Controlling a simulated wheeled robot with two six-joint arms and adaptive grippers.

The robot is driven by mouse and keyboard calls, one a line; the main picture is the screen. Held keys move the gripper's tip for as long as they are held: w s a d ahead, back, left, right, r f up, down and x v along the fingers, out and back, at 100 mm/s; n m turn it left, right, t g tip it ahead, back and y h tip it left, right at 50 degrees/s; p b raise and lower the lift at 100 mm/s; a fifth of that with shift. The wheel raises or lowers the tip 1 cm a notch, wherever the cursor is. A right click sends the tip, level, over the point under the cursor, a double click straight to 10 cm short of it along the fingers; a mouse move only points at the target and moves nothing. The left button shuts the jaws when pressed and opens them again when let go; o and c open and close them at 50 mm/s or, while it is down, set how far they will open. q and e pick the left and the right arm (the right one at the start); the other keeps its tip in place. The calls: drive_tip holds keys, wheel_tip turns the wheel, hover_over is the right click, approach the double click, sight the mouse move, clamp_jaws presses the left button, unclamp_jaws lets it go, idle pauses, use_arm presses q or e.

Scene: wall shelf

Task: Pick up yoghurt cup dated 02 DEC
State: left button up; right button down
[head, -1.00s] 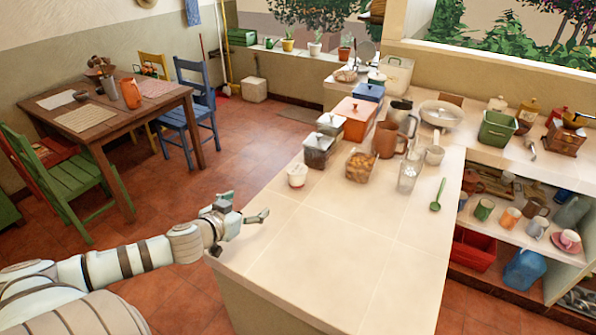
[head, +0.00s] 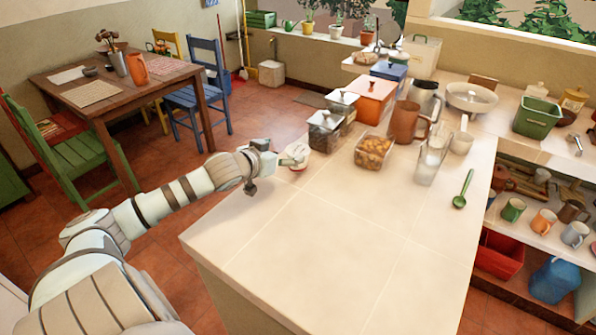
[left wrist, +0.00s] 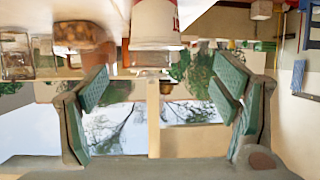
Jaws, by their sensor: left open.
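A small white yoghurt cup (head: 297,156) with red markings stands on the counter's left edge in the head view. In the left wrist view, which looks upside down, the cup (left wrist: 155,22) shows at the top middle, partly cut off by the frame. No date can be read on it. My left gripper (head: 266,168) is just left of the cup, low over the counter edge. Its two green-padded fingers (left wrist: 162,92) are spread wide and empty, with the cup ahead of them. Whether a finger touches the cup I cannot tell. My right gripper is not in view.
Lidded dark canisters (head: 325,131) and a container of brown pieces (head: 373,151) stand close right of the cup. A brown pitcher (head: 405,122), a clear glass (head: 430,160) and a green spoon (head: 463,189) are farther right. The front of the counter (head: 320,240) is clear.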

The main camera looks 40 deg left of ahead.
sight(298, 149)
use_arm(q)
drive_tip(key=shift+x, duration=1.05)
drive_tip(key=x, duration=0.3)
drive_tip(key=b+x, duration=0.1)
drive_tip(key=shift+w+d+f, duration=0.25)
drive_tip(key=shift+w+f, duration=0.05)
drive_tip(key=shift+s+r, duration=0.1)
drive_tip(key=c, duration=1.3)
